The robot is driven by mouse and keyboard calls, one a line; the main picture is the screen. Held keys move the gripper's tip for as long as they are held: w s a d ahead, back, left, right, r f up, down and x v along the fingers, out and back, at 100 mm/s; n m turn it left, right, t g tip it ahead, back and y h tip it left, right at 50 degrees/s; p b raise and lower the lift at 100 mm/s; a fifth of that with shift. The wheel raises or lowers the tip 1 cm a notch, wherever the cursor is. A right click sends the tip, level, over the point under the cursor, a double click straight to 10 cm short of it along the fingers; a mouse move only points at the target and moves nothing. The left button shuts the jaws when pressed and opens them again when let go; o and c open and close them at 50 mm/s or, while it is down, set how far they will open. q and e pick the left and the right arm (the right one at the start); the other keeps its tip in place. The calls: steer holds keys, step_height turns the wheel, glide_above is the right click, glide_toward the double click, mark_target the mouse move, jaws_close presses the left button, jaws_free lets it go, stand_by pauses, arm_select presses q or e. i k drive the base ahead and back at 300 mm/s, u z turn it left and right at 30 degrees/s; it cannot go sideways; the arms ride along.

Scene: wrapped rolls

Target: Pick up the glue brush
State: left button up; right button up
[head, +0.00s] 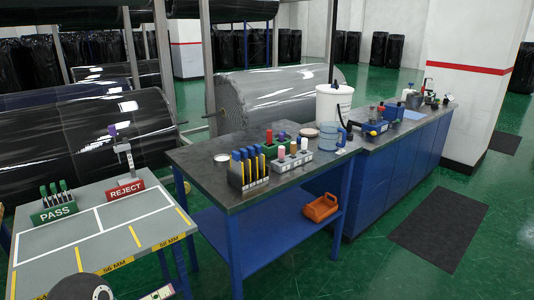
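I cannot pick out a glue brush for certain at this size. Several upright tools with blue, yellow and dark handles stand in a rack (249,172) at the front of the dark-topped bench (221,192). Behind it, holders (290,160) carry red, purple, green and white upright items, too small to identify. A white bucket (333,104) and a blue jug (332,138) stand further back on this bench. Neither of my gripper's fingertips shows. A dark rounded part at the bottom left edge looks like my own arm.
A grey table (120,218) with yellow and white lines holds a green PASS rack (53,209) and a red REJECT stand (126,190). An orange bin (320,207) sits on the bench's lower shelf. Large wrapped rolls (99,132) lie behind.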

mark_target(269, 142)
steer(key=z, duration=0.65)
steer(key=i, duration=1.2)
steer(key=u, duration=0.25)
